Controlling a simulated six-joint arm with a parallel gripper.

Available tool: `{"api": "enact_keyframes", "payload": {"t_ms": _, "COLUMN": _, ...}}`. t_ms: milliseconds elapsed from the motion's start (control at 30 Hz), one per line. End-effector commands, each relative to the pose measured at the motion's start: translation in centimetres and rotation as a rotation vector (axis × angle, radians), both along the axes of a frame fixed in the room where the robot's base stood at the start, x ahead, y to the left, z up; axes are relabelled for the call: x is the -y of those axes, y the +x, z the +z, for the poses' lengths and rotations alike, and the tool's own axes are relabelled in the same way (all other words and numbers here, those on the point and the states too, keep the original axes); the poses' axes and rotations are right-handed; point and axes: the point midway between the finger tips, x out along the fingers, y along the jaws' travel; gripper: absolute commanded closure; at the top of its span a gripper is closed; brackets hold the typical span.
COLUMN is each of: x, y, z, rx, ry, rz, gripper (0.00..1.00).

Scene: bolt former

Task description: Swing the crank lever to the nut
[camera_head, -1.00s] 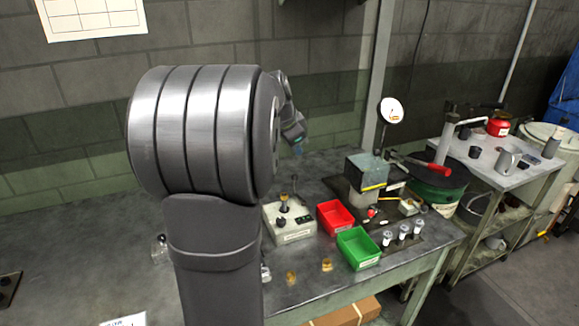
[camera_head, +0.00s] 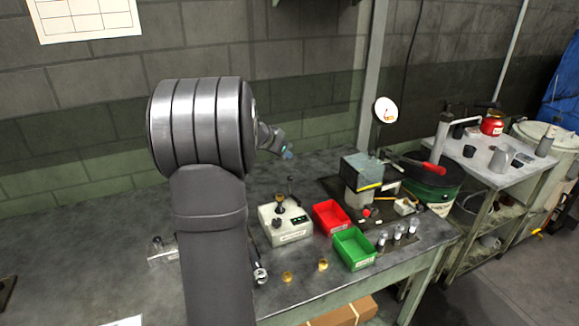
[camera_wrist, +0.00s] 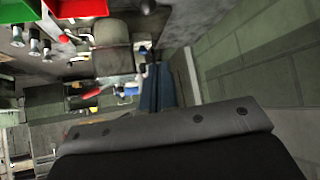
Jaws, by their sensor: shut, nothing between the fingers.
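A pale box fixture (camera_head: 287,238) stands on the bench right of my arm. A brass piece, perhaps the nut (camera_head: 280,200), sits upright on its top. A dark upright lever with a round knob (camera_head: 291,184), perhaps the crank lever, rises at its back. A dark knob (camera_head: 276,223) is at its front. My gripper (camera_head: 288,154) is in the air above and behind the box, apart from the lever. In the wrist view its blue fingers (camera_wrist: 157,87) are together with nothing between them. The lever and box cannot be made out in the wrist view.
A red bin (camera_head: 331,216) and a green bin (camera_head: 354,248) stand right of the box. Two brass pieces (camera_head: 287,277) (camera_head: 323,264) lie at the front. A machine with a grey-green head (camera_head: 362,168) stands behind the bins. Bench left of my arm is mostly clear.

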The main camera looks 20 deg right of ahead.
Motion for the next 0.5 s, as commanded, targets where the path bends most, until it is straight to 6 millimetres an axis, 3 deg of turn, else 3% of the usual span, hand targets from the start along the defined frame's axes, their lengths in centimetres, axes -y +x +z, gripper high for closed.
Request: {"api": "enact_keyframes", "payload": {"t_ms": 500, "x": 6.3, "y": 2.7, "z": -6.8, "rx": -0.002, "ry": 0.001, "rz": -0.003, "gripper": 1.00}}
